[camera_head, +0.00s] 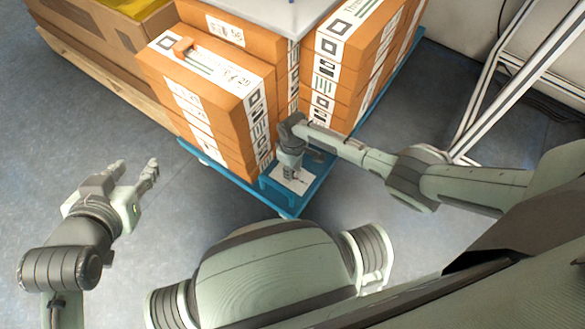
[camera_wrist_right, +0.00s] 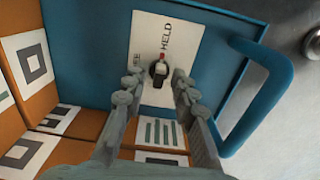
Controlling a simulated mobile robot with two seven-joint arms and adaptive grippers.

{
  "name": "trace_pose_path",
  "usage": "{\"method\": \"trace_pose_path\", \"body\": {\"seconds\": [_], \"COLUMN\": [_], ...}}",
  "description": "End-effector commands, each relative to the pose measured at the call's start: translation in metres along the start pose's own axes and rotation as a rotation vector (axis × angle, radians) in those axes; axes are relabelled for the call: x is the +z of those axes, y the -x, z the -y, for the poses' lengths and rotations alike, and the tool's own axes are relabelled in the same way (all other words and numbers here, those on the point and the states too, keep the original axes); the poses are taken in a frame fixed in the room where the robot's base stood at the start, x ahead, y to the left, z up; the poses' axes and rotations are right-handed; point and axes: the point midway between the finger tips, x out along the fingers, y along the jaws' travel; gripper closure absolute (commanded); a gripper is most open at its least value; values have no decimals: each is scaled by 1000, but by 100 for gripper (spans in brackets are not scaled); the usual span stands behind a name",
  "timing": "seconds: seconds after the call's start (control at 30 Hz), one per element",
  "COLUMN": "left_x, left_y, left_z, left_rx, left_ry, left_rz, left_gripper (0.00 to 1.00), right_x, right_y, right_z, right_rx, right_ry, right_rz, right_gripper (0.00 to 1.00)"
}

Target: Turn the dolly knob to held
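The blue dolly (camera_head: 285,203) carries stacked orange boxes. At its near corner is a white label plate (camera_head: 300,182), which also shows in the right wrist view (camera_wrist_right: 190,38). On the plate is a small dark knob (camera_wrist_right: 159,70) with a red pointer tip directed toward the HELD lettering. A partly hidden word, ending in E, stands to the left. My right gripper (camera_wrist_right: 158,84) is open, with one finger on each side of the knob in the picture; contact is not clear. In the head view it (camera_head: 292,172) is over the plate. My left gripper (camera_head: 138,168) is open and empty, above the floor.
Orange boxes (camera_head: 205,95) with printed labels rise just beside the plate. A blue handle-like bar (camera_wrist_right: 268,95) curves on the plate's right in the wrist view. A wooden pallet (camera_head: 120,88) with cartons stands at upper left. A white metal frame (camera_head: 490,90) stands at right.

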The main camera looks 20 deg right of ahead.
Motion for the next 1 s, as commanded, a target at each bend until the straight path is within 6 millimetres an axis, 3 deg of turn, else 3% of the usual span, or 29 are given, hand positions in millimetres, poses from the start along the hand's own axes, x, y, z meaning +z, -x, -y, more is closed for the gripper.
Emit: {"method": "trace_pose_path", "body": {"seconds": [0.3,0.47,0.8,1.0], "left_x": [0,0,0,0], "left_y": [0,0,0,0], "left_z": [0,0,0,0], "left_rx": [1,1,0,0], "left_ry": [-2,-1,-1,0], "left_rz": [0,0,-1,-1], "left_gripper": [60,60,60,60], "right_x": [-1,-2,-1,-1], "right_y": [1,13,81,111], "right_z": [-1,-1,-1,0], "right_rx": [1,1,2,1], "right_ry": [1,2,2,1], "right_rz": [-3,-5,-5,-4], "right_gripper": [69,69,69,69]}}
